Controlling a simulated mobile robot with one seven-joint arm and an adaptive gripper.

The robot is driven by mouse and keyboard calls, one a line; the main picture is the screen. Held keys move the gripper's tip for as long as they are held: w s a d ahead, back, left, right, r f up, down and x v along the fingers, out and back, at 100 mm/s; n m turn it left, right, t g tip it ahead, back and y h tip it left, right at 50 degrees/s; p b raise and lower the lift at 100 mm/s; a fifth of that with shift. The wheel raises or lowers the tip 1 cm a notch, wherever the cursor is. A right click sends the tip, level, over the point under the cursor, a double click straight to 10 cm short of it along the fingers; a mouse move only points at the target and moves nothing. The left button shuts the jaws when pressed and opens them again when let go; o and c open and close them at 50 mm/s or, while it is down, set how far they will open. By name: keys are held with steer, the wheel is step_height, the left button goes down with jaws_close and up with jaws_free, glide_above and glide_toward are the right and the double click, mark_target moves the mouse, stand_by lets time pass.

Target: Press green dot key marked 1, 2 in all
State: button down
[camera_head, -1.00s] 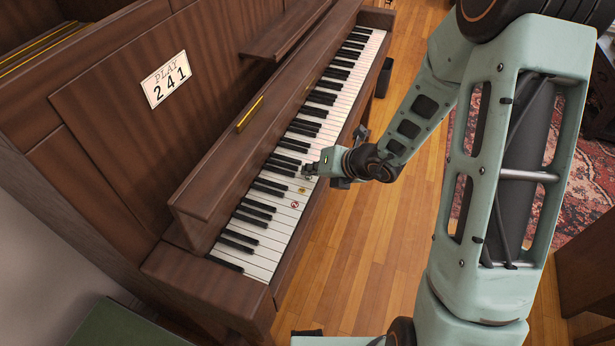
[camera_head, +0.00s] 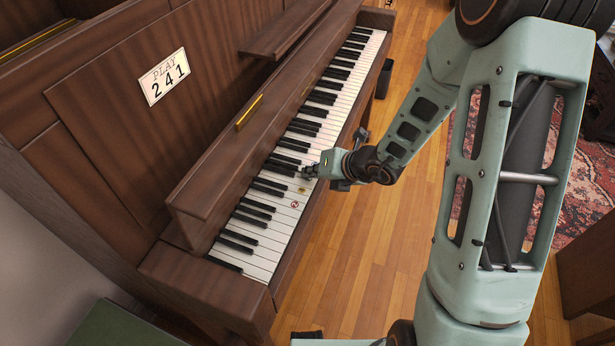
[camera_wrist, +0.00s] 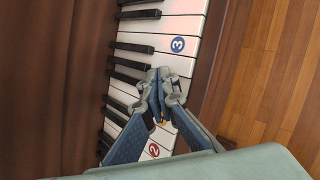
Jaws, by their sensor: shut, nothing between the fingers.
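The piano keyboard (camera_head: 270,228) runs diagonally through the head view. A red dot marked 2 (camera_head: 294,204) and a yellow dot (camera_head: 302,190) lie on white keys. The wrist view shows the red dot (camera_wrist: 153,150), part of the yellow dot (camera_wrist: 163,122) and a blue dot marked 3 (camera_wrist: 177,44). No green dot shows in either view; the keys under my fingers are hidden. My gripper (camera_head: 306,174) is shut and empty, its fingertips (camera_wrist: 159,110) at the white keys between the yellow and blue dots. I cannot tell whether they touch a key.
A card (camera_head: 163,76) reading "PLAY 241" is on the piano's front panel. Raised black keys (camera_head: 285,160) and the wooden fallboard (camera_head: 215,160) border the white keys. Open wooden floor (camera_head: 375,250) lies to the right.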

mark_target(310, 180)
steer(key=shift+s+f+b, duration=0.35)
steer(key=shift+f+b, duration=0.05)
steer(key=shift+f, duration=0.2)
stand_by(0.6)
steer(key=shift+r, duration=0.15)
steer(key=shift+w+r+p, duration=0.25)
steer(key=shift+r+p, duration=0.7)
steer(key=shift+r, duration=0.1)
steer(key=shift+r, duration=0.15)
step_height(310, 180, up, 5)
steer(key=p, duration=0.4)
steer(key=shift+w, duration=0.1)
